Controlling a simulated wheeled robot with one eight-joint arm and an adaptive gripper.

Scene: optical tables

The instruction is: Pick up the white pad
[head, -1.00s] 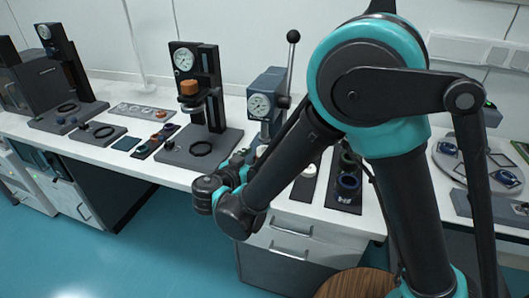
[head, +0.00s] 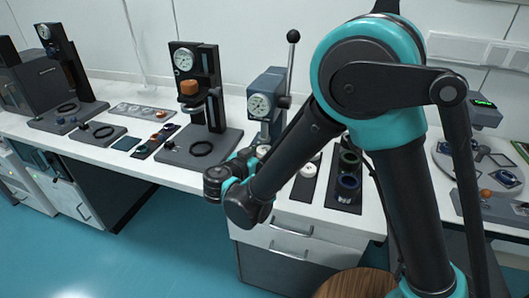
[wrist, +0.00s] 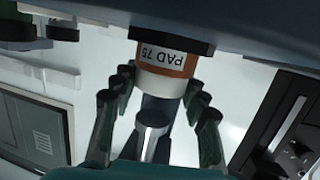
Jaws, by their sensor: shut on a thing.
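In the wrist view a white pad (wrist: 160,84) with an orange band and an upside-down "PAD 75" label sits between the fingertips. My gripper (wrist: 160,92) is shut on it, with fingers on its left and right sides. The pad's other end meets a dark block (wrist: 170,42); I cannot tell whether it is fixed there or only touching. In the head view my gripper is not clearly seen, with my arm in front of the bench by the grey lever press (head: 264,100).
Gauge stands (head: 184,60) are at the left and middle of the white bench. A black tray (head: 345,194) with ring-shaped parts lies right of my forearm, near a white round piece (head: 308,170).

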